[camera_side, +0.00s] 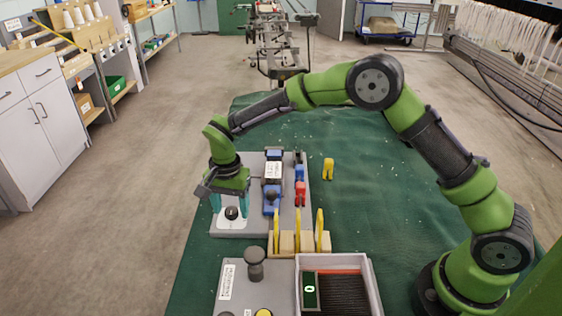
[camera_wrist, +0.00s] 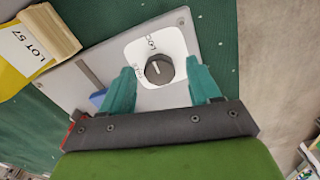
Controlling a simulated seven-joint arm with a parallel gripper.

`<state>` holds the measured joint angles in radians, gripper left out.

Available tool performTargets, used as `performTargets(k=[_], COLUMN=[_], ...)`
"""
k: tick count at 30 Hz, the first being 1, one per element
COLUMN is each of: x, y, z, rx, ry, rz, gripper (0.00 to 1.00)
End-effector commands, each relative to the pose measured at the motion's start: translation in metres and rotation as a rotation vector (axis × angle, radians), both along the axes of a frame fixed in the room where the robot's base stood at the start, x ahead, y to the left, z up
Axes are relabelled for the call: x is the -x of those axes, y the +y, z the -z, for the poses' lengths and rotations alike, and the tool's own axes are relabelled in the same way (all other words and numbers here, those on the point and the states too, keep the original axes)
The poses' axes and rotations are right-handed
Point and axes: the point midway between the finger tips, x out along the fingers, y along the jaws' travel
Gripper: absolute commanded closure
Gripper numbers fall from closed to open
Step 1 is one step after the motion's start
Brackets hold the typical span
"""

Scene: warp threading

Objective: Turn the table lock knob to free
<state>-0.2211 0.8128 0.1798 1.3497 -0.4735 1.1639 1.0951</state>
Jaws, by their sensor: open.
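The lock knob is a round black dial with a white pointer line. It sits on a white label plate on a grey panel (camera_wrist: 175,30), and the knob (camera_wrist: 159,69) shows between my fingers in the wrist view. My gripper (camera_wrist: 160,82) is open, with one teal finger on each side of the knob and gaps to both. In the side view the knob (camera_side: 231,212) shows under my gripper (camera_side: 231,208), near the panel's left edge.
A blue clamp-like unit (camera_side: 272,185) stands right of the knob on the panel. Red and blue pieces (camera_side: 300,185) and a yellow piece (camera_side: 328,168) lie further right.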

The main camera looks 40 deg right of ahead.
Motion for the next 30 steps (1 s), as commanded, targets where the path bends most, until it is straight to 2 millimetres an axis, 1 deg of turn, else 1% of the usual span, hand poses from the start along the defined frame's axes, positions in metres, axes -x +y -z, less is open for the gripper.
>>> performTargets(k=[4,15,23,30], x=[0.0001,0.0,0.0,0.0], y=[-0.0001,0.0,0.0,0.0001], z=[-0.0001,-0.0006,-0.0008,-0.001], rx=[0.0,0.0,0.0,0.0], ry=[0.0,0.0,0.0,0.0], rz=[0.0,0.0,-0.026,-0.146], gripper=[0.38,0.94,0.94,0.94])
